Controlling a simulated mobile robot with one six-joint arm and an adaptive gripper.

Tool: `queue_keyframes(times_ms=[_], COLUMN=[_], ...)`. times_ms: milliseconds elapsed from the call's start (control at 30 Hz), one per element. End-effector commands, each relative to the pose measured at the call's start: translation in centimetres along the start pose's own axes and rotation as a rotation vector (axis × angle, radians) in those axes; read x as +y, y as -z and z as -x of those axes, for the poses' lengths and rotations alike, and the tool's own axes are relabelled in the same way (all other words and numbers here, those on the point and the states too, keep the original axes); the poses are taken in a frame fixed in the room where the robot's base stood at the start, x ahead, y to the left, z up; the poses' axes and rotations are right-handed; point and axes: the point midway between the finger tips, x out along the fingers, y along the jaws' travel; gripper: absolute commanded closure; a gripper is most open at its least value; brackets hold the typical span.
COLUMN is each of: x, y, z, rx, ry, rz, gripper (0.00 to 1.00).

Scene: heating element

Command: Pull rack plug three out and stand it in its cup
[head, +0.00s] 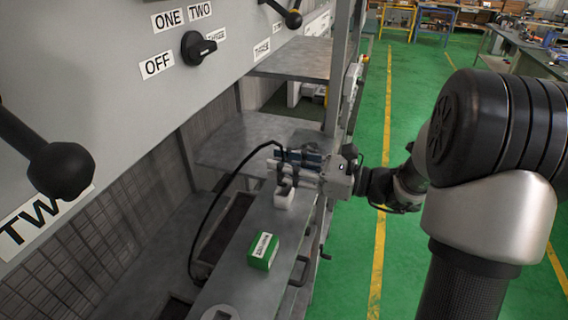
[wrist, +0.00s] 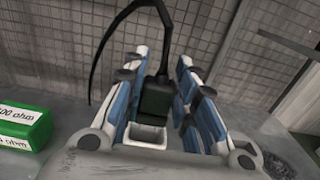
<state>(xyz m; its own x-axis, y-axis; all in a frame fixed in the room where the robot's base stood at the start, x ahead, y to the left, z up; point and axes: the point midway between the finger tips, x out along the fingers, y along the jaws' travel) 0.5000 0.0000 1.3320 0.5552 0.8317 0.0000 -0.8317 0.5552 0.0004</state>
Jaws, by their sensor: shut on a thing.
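My gripper (head: 285,164) is above the grey bench, shut on a dark plug with a black cable. In the wrist view the plug (wrist: 157,101) is between the blue-padded fingers of my gripper (wrist: 163,62), and its cable arches up and left. A small white cup (head: 284,198) stands on the bench just below my gripper. The white open-topped shape between the fingers in the wrist view looks like this cup (wrist: 146,136). I cannot tell whether the plug is inside the cup or above it. My fingers hide most of the plug in the head view.
A green box (head: 263,251) marked in ohms lies on the bench, also at left in the wrist view (wrist: 22,128). The black cable (head: 208,222) loops down to the left. A grey panel with knobs (head: 196,50) overhangs the left. A bench handle (head: 301,270) sticks out at the front edge.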

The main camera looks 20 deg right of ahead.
Motion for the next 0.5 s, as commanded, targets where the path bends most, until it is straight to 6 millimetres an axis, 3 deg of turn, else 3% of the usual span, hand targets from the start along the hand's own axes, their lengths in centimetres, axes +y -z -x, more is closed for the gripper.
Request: queue_keyframes(times_ms=[500], x=[0.0], y=[1.4], z=[0.0], rx=[0.0], ry=[0.0], rz=[0.0], gripper=[0.98])
